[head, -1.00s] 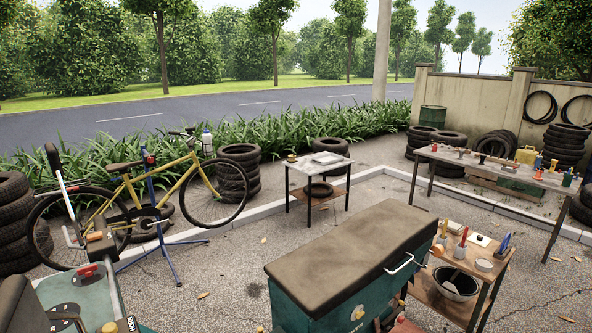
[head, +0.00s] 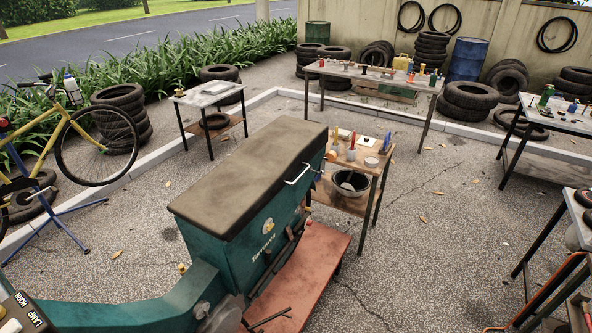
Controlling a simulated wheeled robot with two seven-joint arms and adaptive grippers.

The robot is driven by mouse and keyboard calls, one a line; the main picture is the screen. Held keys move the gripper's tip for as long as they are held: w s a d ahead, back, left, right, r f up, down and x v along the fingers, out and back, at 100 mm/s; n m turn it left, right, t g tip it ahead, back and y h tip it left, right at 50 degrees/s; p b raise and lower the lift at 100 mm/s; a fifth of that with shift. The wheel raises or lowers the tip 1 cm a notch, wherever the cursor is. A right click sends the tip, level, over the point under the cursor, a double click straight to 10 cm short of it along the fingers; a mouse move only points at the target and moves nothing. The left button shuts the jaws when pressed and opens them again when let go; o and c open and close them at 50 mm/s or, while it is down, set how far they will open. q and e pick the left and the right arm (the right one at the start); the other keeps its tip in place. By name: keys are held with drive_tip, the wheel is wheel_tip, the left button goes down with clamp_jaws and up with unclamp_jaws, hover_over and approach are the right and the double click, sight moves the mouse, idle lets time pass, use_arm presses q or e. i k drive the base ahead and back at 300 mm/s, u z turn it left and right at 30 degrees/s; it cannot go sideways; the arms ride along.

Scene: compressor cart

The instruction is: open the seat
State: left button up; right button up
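The seat (head: 250,180) is a long dark brown padded lid on top of the green compressor cart box (head: 262,235) in the middle of the head view. It lies flat and closed on the box. A pale metal handle (head: 298,174) sticks out from the box's right end, just under the seat's edge. Neither of my grippers shows in the view.
A red-brown footboard (head: 312,270) runs along the cart's right side. A yellow bicycle (head: 62,135) is at left. Open gravel (head: 425,255) lies to the right.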

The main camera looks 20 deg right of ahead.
sight(221, 204)
drive_tip(key=u, duration=0.1)
drive_tip(key=k, duration=1)
drive_tip(key=z, duration=1)
drive_tip(key=i, duration=0.65)
drive_tip(key=u, duration=0.55)
drive_tip(key=i, duration=0.8)
drive_tip(key=u, duration=0.85)
